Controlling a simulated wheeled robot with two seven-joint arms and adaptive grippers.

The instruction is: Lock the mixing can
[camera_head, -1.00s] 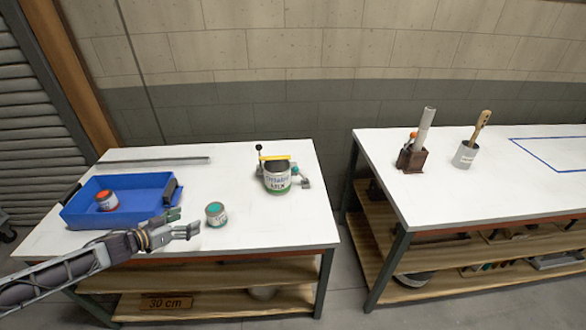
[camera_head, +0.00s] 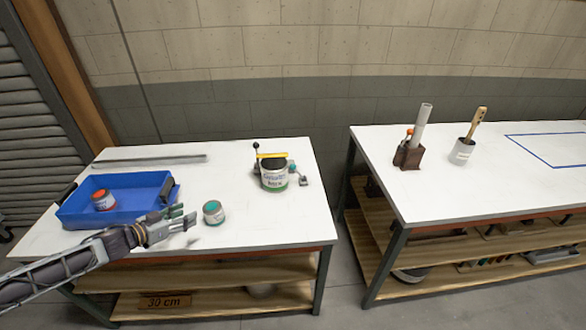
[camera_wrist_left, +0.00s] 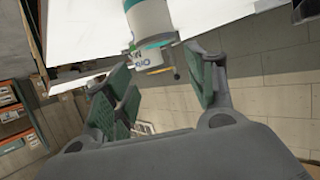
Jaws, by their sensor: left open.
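The mixing can (camera_head: 274,180) is a white labelled can standing upright in a clamp-like holder near the back right of the left table. A yellow bar (camera_head: 271,155) lies across its top, and a black-knobbed lever (camera_head: 256,146) rises at its left. In the left wrist view, the can (camera_wrist_left: 152,62) shows partly behind a teal-banded tin (camera_wrist_left: 149,18). My left gripper (camera_head: 187,216) is open and empty above the table's front part, left of the tin and well apart from the mixing can. Its spread fingers show in the wrist view (camera_wrist_left: 162,88). My right gripper is out of view.
The small teal-lidded tin (camera_head: 213,213) stands between my left gripper and the mixing can. A blue tray (camera_head: 130,215) with a red-lidded tin (camera_head: 103,200) is at left. A grey bar (camera_head: 150,161) lies behind. The right table (camera_head: 450,200) is across a gap.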

